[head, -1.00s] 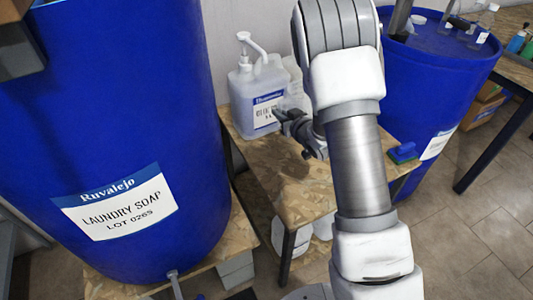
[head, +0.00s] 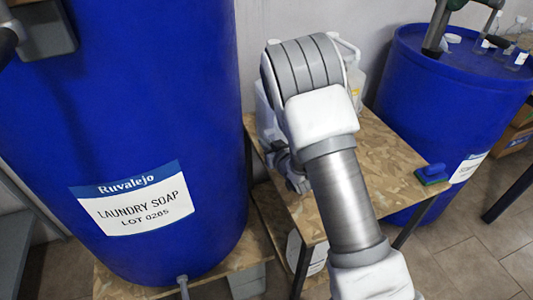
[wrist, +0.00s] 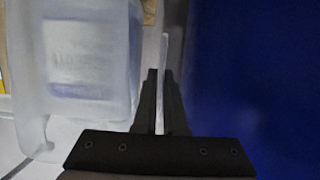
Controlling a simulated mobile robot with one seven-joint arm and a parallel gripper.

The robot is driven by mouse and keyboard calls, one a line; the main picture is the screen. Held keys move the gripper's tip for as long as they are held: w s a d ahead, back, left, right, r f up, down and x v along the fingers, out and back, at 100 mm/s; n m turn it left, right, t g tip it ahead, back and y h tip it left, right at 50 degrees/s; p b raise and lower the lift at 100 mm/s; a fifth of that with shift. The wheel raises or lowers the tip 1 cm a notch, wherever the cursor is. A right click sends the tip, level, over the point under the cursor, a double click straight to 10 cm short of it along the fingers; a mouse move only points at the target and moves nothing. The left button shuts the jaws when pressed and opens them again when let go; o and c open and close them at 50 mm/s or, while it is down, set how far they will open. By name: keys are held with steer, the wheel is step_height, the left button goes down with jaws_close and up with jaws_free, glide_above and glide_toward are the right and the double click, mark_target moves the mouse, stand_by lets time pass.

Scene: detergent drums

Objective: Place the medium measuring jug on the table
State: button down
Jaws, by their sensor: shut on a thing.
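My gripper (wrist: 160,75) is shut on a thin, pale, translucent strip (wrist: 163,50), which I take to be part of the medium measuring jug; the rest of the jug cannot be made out. In the head view my dark gripper (head: 287,168) is at the left edge of the table, partly hidden by my arm. The wood-patterned table (head: 385,150) stands between two blue drums. How far the gripper is above the table cannot be told.
A translucent labelled container (wrist: 90,60) is close left of my gripper. The laundry soap drum (head: 150,110) is close on its left in the head view. Another drum (head: 440,100) stands right of the table. A blue-green sponge (head: 432,173) lies near the table's right corner, with bare surface beside it.

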steer(key=shift+f+b, duration=0.5)
steer(key=shift+f, duration=1.25)
steer(key=shift+f, duration=0.2)
steer(key=c, duration=1)
jaws_free()
